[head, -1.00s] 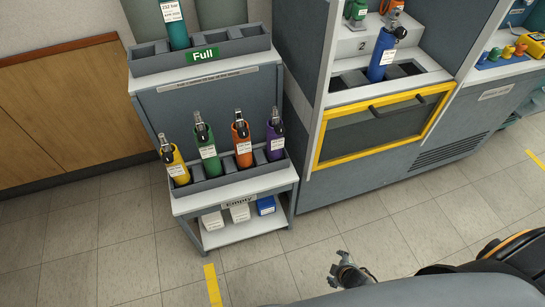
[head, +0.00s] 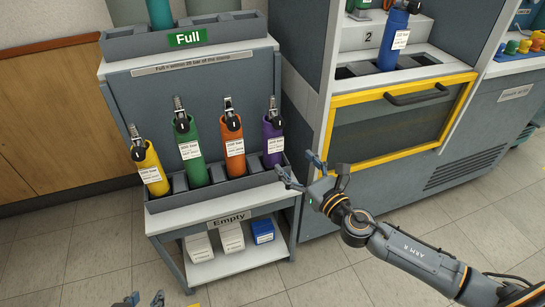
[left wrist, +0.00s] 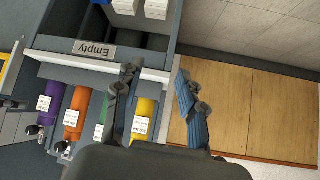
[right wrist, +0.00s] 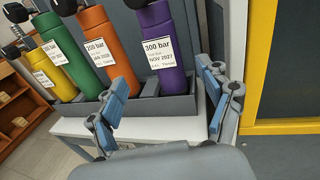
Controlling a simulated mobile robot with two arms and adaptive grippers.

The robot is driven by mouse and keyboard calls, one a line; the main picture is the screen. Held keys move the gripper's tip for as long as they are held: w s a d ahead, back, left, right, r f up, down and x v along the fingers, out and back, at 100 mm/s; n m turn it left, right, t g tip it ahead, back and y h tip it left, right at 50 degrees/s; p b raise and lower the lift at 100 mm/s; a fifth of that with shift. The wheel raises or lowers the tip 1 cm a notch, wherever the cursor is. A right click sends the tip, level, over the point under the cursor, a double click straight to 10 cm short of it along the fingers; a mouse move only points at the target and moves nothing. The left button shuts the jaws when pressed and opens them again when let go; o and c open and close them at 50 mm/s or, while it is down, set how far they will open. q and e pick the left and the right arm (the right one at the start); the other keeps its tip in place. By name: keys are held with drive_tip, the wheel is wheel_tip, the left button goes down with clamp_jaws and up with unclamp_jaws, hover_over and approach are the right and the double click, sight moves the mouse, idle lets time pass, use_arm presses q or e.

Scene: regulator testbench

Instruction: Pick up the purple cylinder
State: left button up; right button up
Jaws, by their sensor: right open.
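The purple cylinder (head: 272,142) with a white label stands upright, leaning slightly, in the rightmost visible filled slot of the lower "Empty" rack (head: 229,186). My right gripper (head: 300,168) is open and empty, just right of and in front of it. In the right wrist view the purple cylinder (right wrist: 166,50) shows between the spread fingers of the right gripper (right wrist: 168,88), beyond them; its label reads 300 bar. My left gripper (head: 145,299) is low at the bottom edge; in the left wrist view it is open and empty (left wrist: 155,85).
Orange (head: 231,145), green (head: 190,150) and yellow (head: 149,167) cylinders stand left of the purple one in the same rack. The "Full" rack (head: 190,40) is above. A yellow-framed cabinet door (head: 400,119) stands right of the rack. Boxes (head: 231,238) lie on the shelf below.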

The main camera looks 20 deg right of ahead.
sight(278, 142)
drive_tip(key=x, duration=0.6)
drive_tip(key=shift+w, duration=0.15)
drive_tip(key=shift+r+x, duration=0.2)
drive_tip(key=shift+x, duration=0.65)
drive_tip(key=b+x, duration=0.1)
drive_tip(key=x, duration=0.2)
drive_tip(key=shift+w+r, duration=0.1)
drive_tip(key=shift+w, duration=0.65)
drive_tip(key=c, duration=1.4)
drive_tip(key=shift+r, duration=0.2)
drive_tip(key=shift+c, duration=0.7)
use_arm(q)
drive_tip(key=w+r+t, duration=0.1)
drive_tip(key=w+d+r+t, duration=0.1)
drive_tip(key=w, duration=0.1)
drive_tip(key=shift+r+h, duration=0.2)
drive_tip(key=shift+h, duration=0.1)
drive_tip(key=shift+s, duration=0.1)
use_arm(e)
drive_tip(key=shift+r, duration=0.1)
